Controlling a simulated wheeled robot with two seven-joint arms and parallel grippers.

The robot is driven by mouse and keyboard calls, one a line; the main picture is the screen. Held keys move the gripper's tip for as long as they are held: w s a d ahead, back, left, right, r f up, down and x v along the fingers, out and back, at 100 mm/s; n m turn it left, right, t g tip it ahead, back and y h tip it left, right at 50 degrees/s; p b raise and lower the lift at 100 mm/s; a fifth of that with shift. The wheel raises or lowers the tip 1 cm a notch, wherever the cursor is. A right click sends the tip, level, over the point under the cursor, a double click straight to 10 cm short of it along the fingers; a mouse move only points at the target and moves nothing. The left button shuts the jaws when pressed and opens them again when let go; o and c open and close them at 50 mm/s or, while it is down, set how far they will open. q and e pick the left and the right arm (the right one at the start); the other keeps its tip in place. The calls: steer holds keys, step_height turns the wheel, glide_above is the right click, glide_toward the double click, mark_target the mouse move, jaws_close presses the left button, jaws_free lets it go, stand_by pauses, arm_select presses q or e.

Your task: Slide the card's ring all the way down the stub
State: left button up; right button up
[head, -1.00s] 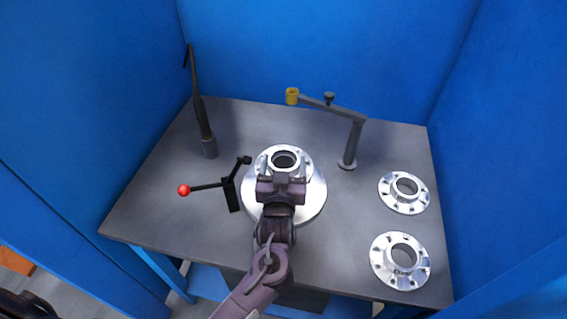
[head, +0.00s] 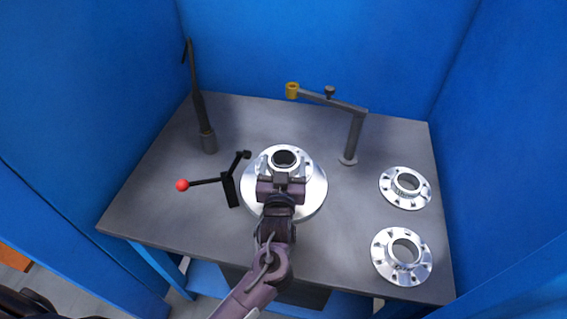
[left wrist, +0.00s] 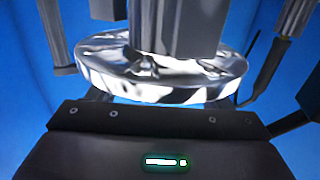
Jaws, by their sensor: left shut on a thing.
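A silver flanged ring (head: 294,155) sits over the middle of a wide silver disc (head: 318,200) at the table's centre. A dark round opening shows in the ring's middle; I cannot tell how much stub is inside it. My left gripper (head: 281,181) is shut on the ring at its near side. In the left wrist view the polished ring (left wrist: 105,68) shows close up, with grey upright parts in front of and above it. The ring's underside and any gap below it are hidden in the head view. No card shows. My right gripper is not in view.
Two loose flanges lie at the right, one farther back (head: 405,188) and one nearer (head: 379,257). A post with a swing arm (head: 352,135) and yellow cup stands behind. A red-knobbed lever (head: 205,182) and a dark upright tool (head: 203,110) are at the left.

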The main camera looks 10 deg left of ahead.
arm_select(q)
steer(key=shift+f+b, duration=0.35)
steer(key=shift+b, duration=0.05)
steer(key=o, duration=2.1)
steer(key=shift+s+f, duration=0.1)
steer(key=shift+f, duration=0.35)
steer(key=s, duration=0.5)
steer(key=s+d+r+b, duration=0.1)
steer(key=s, duration=0.1)
steer(key=shift+s+d, duration=0.1)
steer(key=shift+s, duration=0.2)
